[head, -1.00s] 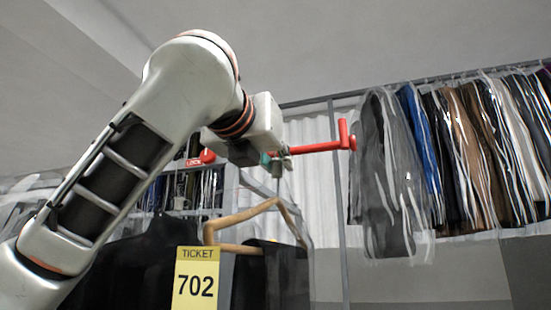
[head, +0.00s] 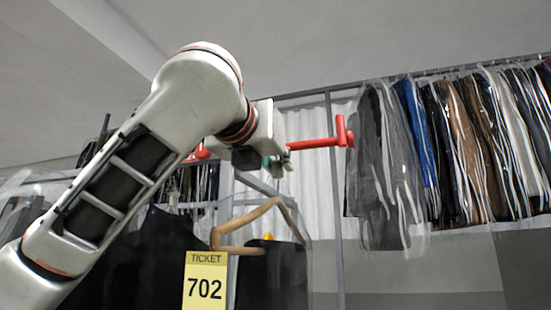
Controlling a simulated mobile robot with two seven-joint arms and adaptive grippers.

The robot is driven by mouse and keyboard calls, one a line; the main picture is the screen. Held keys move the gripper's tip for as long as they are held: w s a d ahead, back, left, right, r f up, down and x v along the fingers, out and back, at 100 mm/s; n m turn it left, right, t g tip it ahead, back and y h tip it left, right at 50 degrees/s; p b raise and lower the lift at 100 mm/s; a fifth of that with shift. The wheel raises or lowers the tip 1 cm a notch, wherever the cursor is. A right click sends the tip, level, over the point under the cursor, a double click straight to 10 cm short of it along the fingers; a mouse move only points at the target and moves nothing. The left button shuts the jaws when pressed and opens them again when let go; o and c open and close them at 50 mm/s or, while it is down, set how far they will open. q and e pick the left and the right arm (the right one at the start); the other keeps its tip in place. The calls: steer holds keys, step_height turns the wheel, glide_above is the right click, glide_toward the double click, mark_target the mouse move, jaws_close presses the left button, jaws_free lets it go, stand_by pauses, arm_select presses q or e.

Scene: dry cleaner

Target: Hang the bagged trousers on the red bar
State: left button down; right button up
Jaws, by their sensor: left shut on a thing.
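The bagged trousers (head: 270,278) are black and hang on a wooden hanger (head: 228,232) under clear film. A yellow ticket (head: 205,283) reading 702 shows at their left. My left gripper (head: 277,165) is shut on the hanger's top, at its hook. The hook itself is mostly hidden by the fingers. The red bar (head: 318,143) runs right from behind the gripper to an upturned end. The gripper is close to the bar in the picture; I cannot tell whether the hook touches it. My right gripper is not in view.
A grey frame post (head: 336,220) stands behind the bar. Bagged garments (head: 385,180) hang on a rail at the right, past the bar's end. Dark bagged clothes (head: 155,250) hang at the lower left, behind my arm. A small orange-yellow thing (head: 268,237) shows behind the hanger.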

arm_select(q)
steer(key=shift+p+x, duration=0.6)
steer(key=shift+x, duration=1.75)
steer(key=shift+f+b, duration=1.05)
steer(key=shift+f, duration=0.5)
steer(key=shift+f, duration=0.2)
steer(key=c, duration=1.8)
jaws_free()
